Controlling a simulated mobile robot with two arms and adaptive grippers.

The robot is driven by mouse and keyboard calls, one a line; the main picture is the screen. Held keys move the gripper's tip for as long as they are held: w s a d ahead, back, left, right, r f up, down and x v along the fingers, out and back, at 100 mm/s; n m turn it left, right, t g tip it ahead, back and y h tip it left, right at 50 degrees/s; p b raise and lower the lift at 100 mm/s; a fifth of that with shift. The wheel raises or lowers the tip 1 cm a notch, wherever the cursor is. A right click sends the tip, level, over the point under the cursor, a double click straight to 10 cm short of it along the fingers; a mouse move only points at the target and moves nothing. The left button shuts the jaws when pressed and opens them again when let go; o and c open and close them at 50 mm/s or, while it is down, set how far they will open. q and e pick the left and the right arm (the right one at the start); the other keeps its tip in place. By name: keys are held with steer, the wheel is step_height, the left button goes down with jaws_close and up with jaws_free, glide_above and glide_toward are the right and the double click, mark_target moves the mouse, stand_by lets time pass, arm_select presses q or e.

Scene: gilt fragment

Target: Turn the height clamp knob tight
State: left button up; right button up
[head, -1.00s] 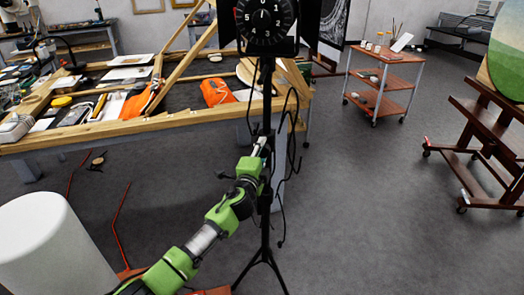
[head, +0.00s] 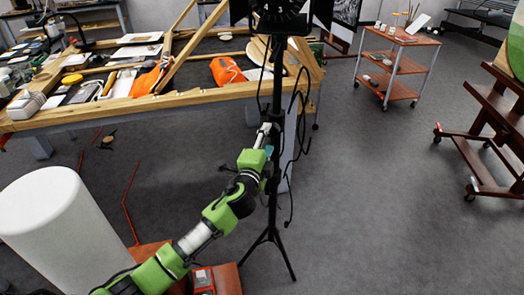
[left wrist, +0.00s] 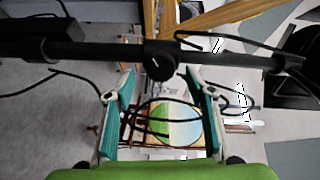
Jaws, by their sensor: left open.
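The height clamp knob (left wrist: 160,64) is a dark round knob on a collar of the black stand pole (left wrist: 100,50), which runs crosswise in the left wrist view. My left gripper (left wrist: 163,82) is open and empty, its teal-padded fingers on either side of the knob's line. The knob appears just beyond the fingertips, with no clear contact. In the head view my left gripper (head: 270,152) is beside the black stand (head: 274,205), and the knob cannot be made out there. My right gripper is out of view.
A wooden workbench (head: 120,112) with tools stands behind the stand. A white cylinder (head: 62,235) is at the lower left. A trolley (head: 401,65) and an easel (head: 490,130) are to the right. Black cables hang around the pole. Floor right of the stand is clear.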

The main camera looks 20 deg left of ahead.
arm_select(q)
steer(key=s, duration=0.6)
steer(key=shift+d+r, duration=0.1)
steer(key=shift+d, duration=0.1)
steer(key=shift+w, duration=0.1)
steer(key=s+a+f+n+g, duration=0.1)
steer(key=s+f+g, duration=0.1)
steer(key=f, duration=0.8)
steer(key=s+a+f+n+g, duration=0.1)
steer(key=s+f+g, duration=0.1)
steer(key=f, duration=0.8)
steer(key=s+a+f+n+g, duration=0.1)
steer(key=s+f+n+g, duration=0.15)
steer(key=s+f, duration=0.65)
steer(key=s+a+f+n+g, duration=0.1)
steer(key=s+f+n+g, duration=0.2)
steer(key=f, duration=0.9)
steer(key=s+d+f+n+g, duration=0.1)
steer(key=s+f, duration=0.6)
steer(key=s, duration=0.7)
steer(key=s+f+n+g, duration=0.3)
steer(key=s+f, duration=0.3)
steer(key=s, duration=0.8)
steer(key=s+d+f+n+g+h, duration=0.1)
steer(key=s+f, duration=0.6)
steer(key=s, duration=0.7)
steer(key=shift+d+f+n+g, duration=0.3)
steer(key=shift+n+g, duration=0.15)
steer(key=shift+g, duration=0.6)
